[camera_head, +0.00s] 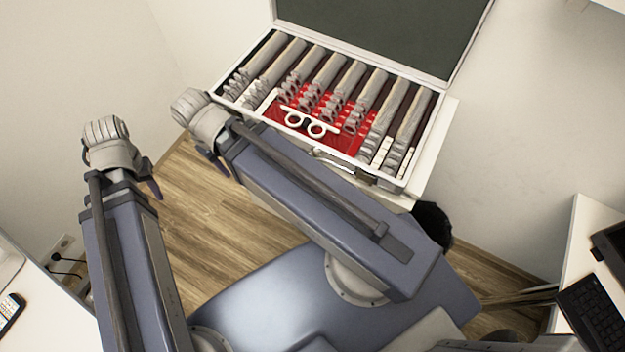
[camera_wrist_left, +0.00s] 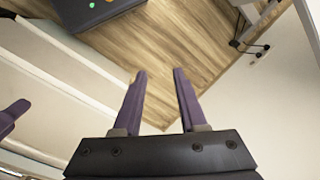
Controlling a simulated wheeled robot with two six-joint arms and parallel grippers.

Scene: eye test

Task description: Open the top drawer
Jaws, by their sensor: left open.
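My left gripper (camera_head: 122,162) hangs over the floor at the left of the head view, mostly hidden behind its own wrist. In the left wrist view its two purple fingers (camera_wrist_left: 159,74) stand apart with nothing between them. White panels (camera_wrist_left: 60,60) that may be drawer fronts lie left of these fingers, apart from them; no handle is clear. My right gripper (camera_head: 202,150) is beside the front left corner of the open lens case (camera_head: 400,183), largely hidden by its wrist. A purple finger (camera_wrist_left: 12,116) at the left edge of the left wrist view may be its own.
The lens case stands on a white top (camera_head: 440,150) and holds rows of lenses and a white trial frame (camera_head: 309,122). A desk with a keyboard (camera_head: 597,312) is at right, and a phone (camera_head: 10,311) lies at lower left. Wooden floor (camera_head: 195,205) is clear between my arms.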

